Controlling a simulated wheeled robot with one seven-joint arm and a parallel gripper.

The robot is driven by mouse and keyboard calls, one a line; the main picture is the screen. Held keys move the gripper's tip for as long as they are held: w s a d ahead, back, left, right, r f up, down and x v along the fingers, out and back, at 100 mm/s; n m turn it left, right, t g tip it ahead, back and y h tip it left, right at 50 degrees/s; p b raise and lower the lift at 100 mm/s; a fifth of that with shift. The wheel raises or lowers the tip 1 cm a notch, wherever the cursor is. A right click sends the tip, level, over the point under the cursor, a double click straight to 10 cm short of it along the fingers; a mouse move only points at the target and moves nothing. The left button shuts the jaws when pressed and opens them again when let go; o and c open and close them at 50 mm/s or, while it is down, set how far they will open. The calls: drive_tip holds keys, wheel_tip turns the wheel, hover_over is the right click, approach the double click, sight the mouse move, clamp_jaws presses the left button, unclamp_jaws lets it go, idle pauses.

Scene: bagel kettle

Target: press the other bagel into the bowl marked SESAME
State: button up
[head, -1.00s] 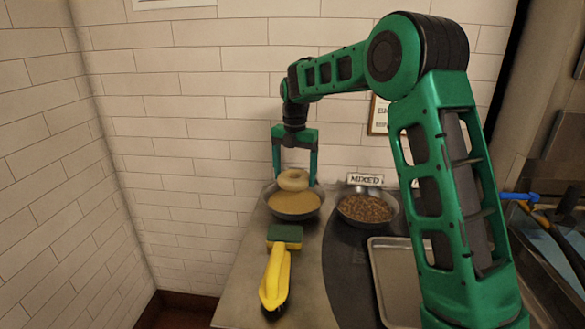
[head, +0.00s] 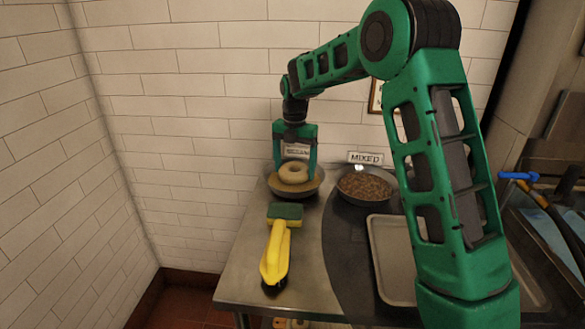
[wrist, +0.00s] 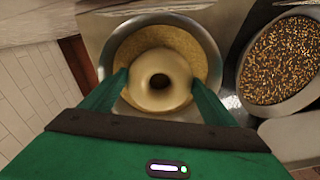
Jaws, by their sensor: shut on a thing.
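The bagel (head: 292,172) is pale and ring-shaped, held level between the fingers of my gripper (head: 295,165). My gripper is shut on its sides. In the wrist view the bagel (wrist: 159,80) sits inside the outline of a metal bowl (wrist: 205,40) of pale sesame seeds. In the head view this bowl (head: 312,189) is directly under the bagel. Whether the bagel touches the seeds I cannot tell. A small sign stands behind this bowl, partly hidden by my gripper, its word hard to read.
A bowl of darker mixed seeds (head: 365,187) with a MIXED sign (head: 365,157) stands to the right. A metal tray (head: 385,262) lies in front of it. A wall is behind.

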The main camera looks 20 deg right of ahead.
drive_tip(key=shift+f, duration=0.3)
idle(1.4)
wheel_tip(320, 180, up, 10)
idle(1.4)
